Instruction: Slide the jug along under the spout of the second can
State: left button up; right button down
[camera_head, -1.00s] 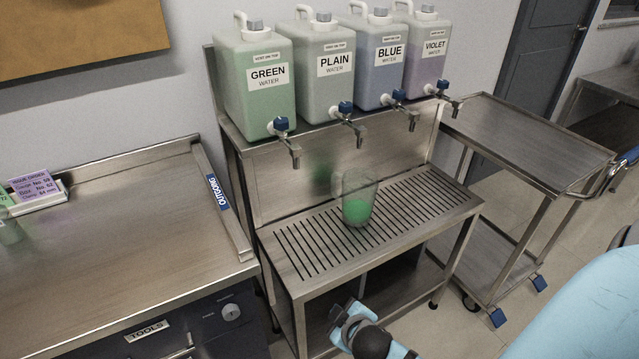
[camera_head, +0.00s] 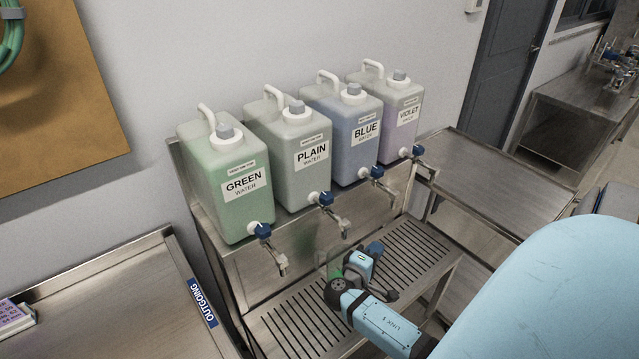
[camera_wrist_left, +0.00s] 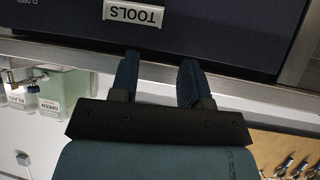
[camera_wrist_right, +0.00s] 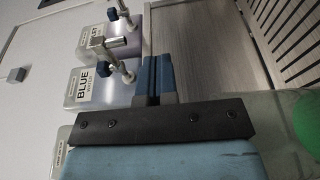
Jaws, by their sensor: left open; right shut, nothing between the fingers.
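The clear jug (camera_head: 327,262) with green liquid stands on the slotted rack, mostly hidden behind my right arm in the head view. It lies roughly below the tap of the PLAIN can (camera_head: 300,140), second from the left; exact alignment with its spout (camera_head: 343,226) cannot be told. My right gripper (camera_head: 376,248) is shut and empty over the rack, on the jug's right side. In the right wrist view its closed fingers (camera_wrist_right: 156,75) point along the back panel, and the jug (camera_wrist_right: 275,108) shows at the right edge. My left gripper (camera_wrist_left: 158,78) is open and empty, facing the TOOLS drawer front.
The GREEN can (camera_head: 225,185), BLUE can (camera_head: 345,125) and VIOLET can (camera_head: 390,115) share the shelf, their taps overhanging the slotted rack (camera_head: 415,245). The outgoing counter (camera_head: 120,310) is at left, a steel cart (camera_head: 490,185) at right. The rack's right part is clear.

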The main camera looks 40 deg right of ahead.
jog(key=w+a+p, duration=0.3)
jog(key=w+a, duration=0.6)
jog(key=a, duration=0.3)
notch_tip(320, 180, down, 10)
jog(key=shift+s+d, duration=0.15)
jog(key=shift+d, duration=0.05)
jog(key=shift+s+d, duration=0.55)
jog(key=shift+d, duration=0.2)
jog(key=shift+s+d, duration=0.5)
jog(key=shift+d, duration=0.2)
jog(key=shift+w, duration=0.1)
